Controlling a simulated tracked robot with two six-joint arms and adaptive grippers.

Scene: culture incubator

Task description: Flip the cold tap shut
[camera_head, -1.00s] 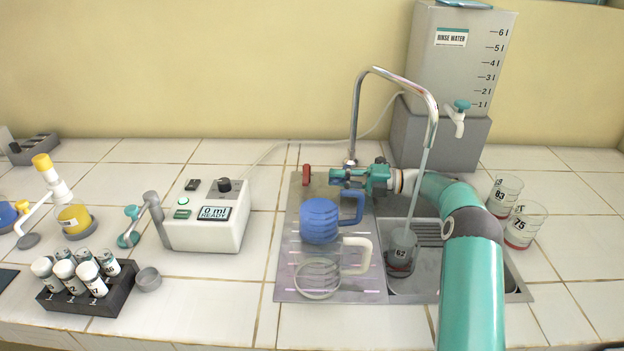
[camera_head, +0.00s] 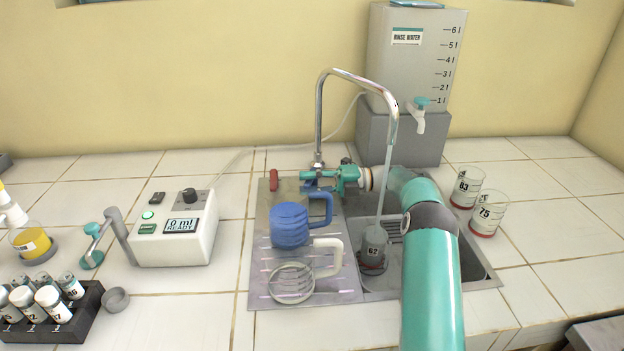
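The chrome swan-neck tap (camera_head: 318,118) stands behind the sink, and a stream of water (camera_head: 385,175) runs from its spout into the beaker marked 67 (camera_head: 374,246). A red tap lever (camera_head: 272,183) stands upright left of the tap's base. A blue part (camera_head: 318,188), seemingly the cold tap lever, shows at the tap's base, partly hidden by my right gripper (camera_head: 312,181). My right arm comes in from the lower right, and its gripper points left at the blue part. The fingers are too small and overlapped to tell open from shut or whether they touch. My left gripper is out of view.
A blue mug (camera_head: 289,225) and a clear mug with a white handle (camera_head: 291,283) stand on the drainboard (camera_head: 340,291) in front. Beakers 83 (camera_head: 466,186) and 75 (camera_head: 487,214) stand right of the sink. The rinse water tank (camera_head: 415,70) stands behind; a pump box (camera_head: 174,230) is left.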

